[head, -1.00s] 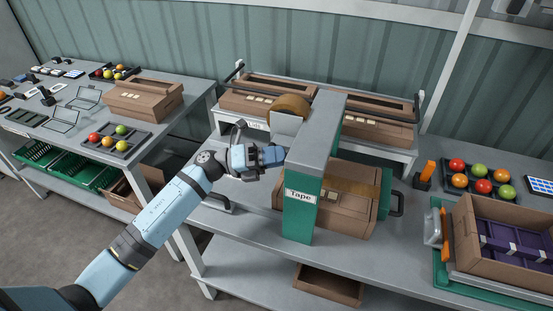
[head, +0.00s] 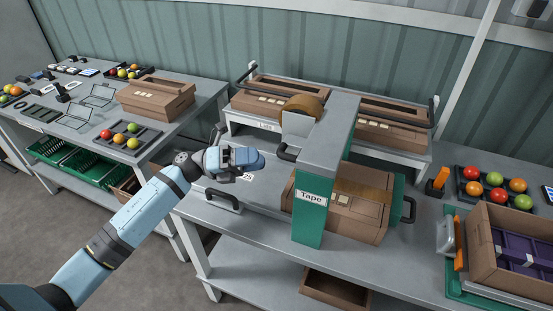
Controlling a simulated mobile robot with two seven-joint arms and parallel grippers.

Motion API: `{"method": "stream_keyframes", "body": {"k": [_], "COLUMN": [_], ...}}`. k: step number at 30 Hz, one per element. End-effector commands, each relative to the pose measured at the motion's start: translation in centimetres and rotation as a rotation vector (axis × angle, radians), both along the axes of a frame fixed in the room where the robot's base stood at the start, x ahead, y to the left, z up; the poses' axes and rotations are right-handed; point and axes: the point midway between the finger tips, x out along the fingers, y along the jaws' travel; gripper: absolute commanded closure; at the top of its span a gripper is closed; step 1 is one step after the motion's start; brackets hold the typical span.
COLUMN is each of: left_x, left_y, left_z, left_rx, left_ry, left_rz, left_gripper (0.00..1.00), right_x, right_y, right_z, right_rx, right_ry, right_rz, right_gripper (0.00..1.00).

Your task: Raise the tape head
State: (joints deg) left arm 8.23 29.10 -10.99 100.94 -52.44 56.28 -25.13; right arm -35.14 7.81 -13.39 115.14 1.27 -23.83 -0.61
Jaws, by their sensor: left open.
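The tape machine has a green post labelled "Tape" (head: 310,215) and a grey tape head (head: 330,140) reaching back over the bench. A brown tape roll (head: 304,105) sits at its far left side. A dark handle (head: 287,153) sticks out from the head's left side. A closed carton (head: 355,205) with a tape strip on top stands under the head, partly hidden by the post. My left gripper (head: 258,160) is open and empty, just left of the dark handle, with a small gap seen between them. My right gripper is not in view.
A raised shelf (head: 400,150) with cartons stands behind the machine. Black bar handles (head: 223,200) (head: 409,210) flank it on the bench. To the right are a tomato tray (head: 493,187) and an open carton (head: 500,265). A second bench (head: 75,125) is at left.

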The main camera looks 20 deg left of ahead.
Motion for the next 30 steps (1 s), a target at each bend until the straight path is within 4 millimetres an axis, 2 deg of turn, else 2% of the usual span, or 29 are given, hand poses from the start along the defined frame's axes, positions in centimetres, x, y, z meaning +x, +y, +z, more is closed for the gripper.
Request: {"method": "stream_keyframes", "body": {"k": [3,9,19,30], "left_x": [-0.7,-1.5,-1.6,-1.6], "left_y": [2.4,4.8,5.3,5.3], "left_z": [-0.8,-1.1,-1.1,-1.1], "left_rx": [0.003,0.001,-0.001,-0.001], "left_ry": [0.000,-0.001,-0.002,-0.001], "left_rz": [0.002,0.002,-0.001,0.001], "left_gripper": [0.56,0.56,0.56,0.56], "right_x": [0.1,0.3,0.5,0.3], "right_y": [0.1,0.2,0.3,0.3], "right_z": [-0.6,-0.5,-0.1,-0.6], "right_rx": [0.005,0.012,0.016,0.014], "right_ry": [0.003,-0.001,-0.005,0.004], "right_rz": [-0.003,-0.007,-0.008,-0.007], "right_gripper": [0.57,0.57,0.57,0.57]}}
